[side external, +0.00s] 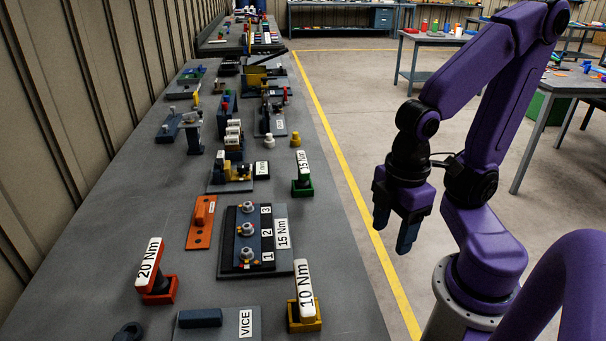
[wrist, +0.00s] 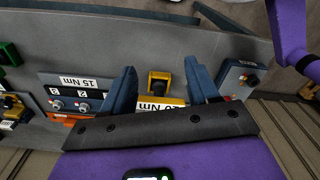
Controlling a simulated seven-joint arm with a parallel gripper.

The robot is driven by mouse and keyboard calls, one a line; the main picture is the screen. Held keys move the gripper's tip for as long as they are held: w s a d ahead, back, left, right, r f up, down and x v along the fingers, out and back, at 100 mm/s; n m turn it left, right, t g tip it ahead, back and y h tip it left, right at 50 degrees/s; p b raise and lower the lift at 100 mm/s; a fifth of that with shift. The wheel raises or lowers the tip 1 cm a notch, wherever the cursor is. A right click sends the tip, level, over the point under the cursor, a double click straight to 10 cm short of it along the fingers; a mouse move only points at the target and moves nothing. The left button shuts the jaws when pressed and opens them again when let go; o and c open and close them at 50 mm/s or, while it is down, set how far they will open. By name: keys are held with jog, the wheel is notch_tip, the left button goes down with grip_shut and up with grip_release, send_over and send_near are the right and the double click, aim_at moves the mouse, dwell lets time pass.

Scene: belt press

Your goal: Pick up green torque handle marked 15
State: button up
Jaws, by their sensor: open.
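The green torque handle (side external: 303,186) stands upright in a green base on the bench, with a white label reading 15 Nm. Green at the left edge of the wrist view (wrist: 9,56) looks like its base, partly cut off. My gripper (side external: 395,232) is open and empty, to the right of the bench and well apart from the handle. In the wrist view its two blue-grey fingers (wrist: 161,88) are spread, with the yellow 10 Nm handle (wrist: 160,80) showing between them, below and not held.
The bolt plate (side external: 286,262) marked 15 Nm lies in front of the green handle. The red 20 Nm handle (side external: 158,285) and the VICE plate (side external: 217,325) are nearer the front. Two small knobs (side external: 295,141) stand behind the green handle.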

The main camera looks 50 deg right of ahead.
jog(key=shift+w, duration=0.1)
jog(key=n+t+h, duration=0.6)
jog(key=n+h, duration=0.1)
jog(key=n, duration=0.7)
send_near(303, 162)
jog(key=x, duration=0.6)
jog(key=shift+s+d, duration=0.15)
jog(key=shift+s, duration=0.2)
jog(key=shift+w+a+x, duration=0.15)
jog(key=shift+x, duration=1.3)
jog(key=shift+w+a+x, duration=0.1)
jog(key=shift+x, duration=1.35)
grip_shut()
